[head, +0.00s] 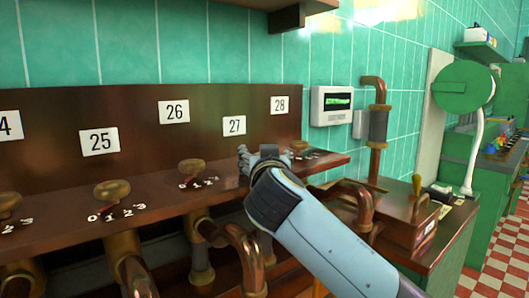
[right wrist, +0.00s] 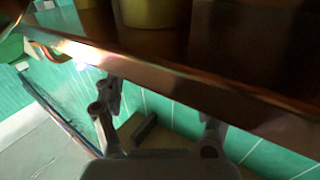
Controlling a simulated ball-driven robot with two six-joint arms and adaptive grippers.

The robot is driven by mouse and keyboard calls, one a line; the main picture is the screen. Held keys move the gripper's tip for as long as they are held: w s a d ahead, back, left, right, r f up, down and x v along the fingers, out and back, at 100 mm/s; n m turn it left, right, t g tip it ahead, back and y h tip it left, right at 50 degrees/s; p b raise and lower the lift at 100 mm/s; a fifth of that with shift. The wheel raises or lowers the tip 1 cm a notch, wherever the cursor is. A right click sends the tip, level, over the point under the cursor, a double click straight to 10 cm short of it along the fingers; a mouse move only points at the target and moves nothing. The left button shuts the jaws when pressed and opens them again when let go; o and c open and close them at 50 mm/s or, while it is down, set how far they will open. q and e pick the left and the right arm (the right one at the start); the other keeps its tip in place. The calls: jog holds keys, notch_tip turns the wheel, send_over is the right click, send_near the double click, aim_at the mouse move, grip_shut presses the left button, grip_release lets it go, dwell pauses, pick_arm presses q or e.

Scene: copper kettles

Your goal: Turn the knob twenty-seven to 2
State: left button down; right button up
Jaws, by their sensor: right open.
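The label 27 (head: 234,126) is on the brown back panel in the head view. The knob below it is hidden by my right gripper, so its setting cannot be read. My right gripper (head: 265,153) is at the panel's ledge, in front of that spot. In the right wrist view its two fingers (right wrist: 161,104) are spread, with nothing visible between them. A brass-coloured round part (right wrist: 155,12) shows at the top edge there, beyond the ledge edge; I cannot tell which part it is. My left gripper is not in view.
Brass knobs under 25 (head: 112,190) and 26 (head: 192,167) stand on the ledge (head: 150,198) with 0–3 scales. The knob by 28 (head: 299,146) is close right of my gripper. Copper pipes (head: 243,245) run below. A wall display (head: 332,106) is at right.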

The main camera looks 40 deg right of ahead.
jog(key=shift+x, duration=0.8)
jog(key=c, duration=1.2)
jog(key=shift+s+d+n+t+y, duration=0.1)
jog(key=shift+n+t+y, duration=0.55)
jog(key=shift+y, duration=0.25)
jog(key=shift+n+t+y, duration=0.65)
jog(key=shift+n+y, duration=0.2)
jog(key=shift+y, duration=0.25)
jog(key=o, duration=1.2)
